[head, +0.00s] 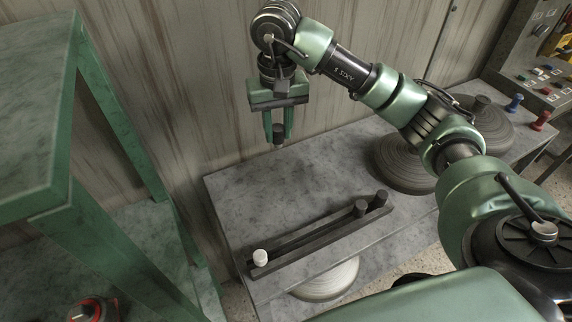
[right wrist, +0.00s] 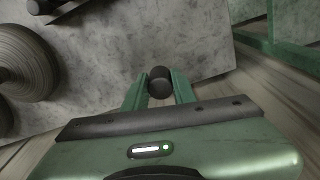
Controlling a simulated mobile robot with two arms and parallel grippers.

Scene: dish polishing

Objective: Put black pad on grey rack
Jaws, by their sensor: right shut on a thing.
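My right gripper (head: 278,127) points down in the head view and is shut on the black pad (head: 278,141), a small dark cylinder. The right wrist view shows the black pad (right wrist: 160,86) between both fingers, above the grey table. The grey rack (head: 312,236) is a long, narrow, dark holder lying on the table, below and right of the gripper in the head view. A white pad (head: 260,257) sits at its left end. Two dark pads (head: 361,208) (head: 381,198) sit at its right end. My left gripper is not in view.
The table (head: 250,195) has bare room between the gripper and the rack. Round ridged discs (head: 400,165) stand on the right. A pale round thing (head: 328,280) lies below the table. A green-framed shelf (head: 40,150) rises at left, and a wooden wall stands behind.

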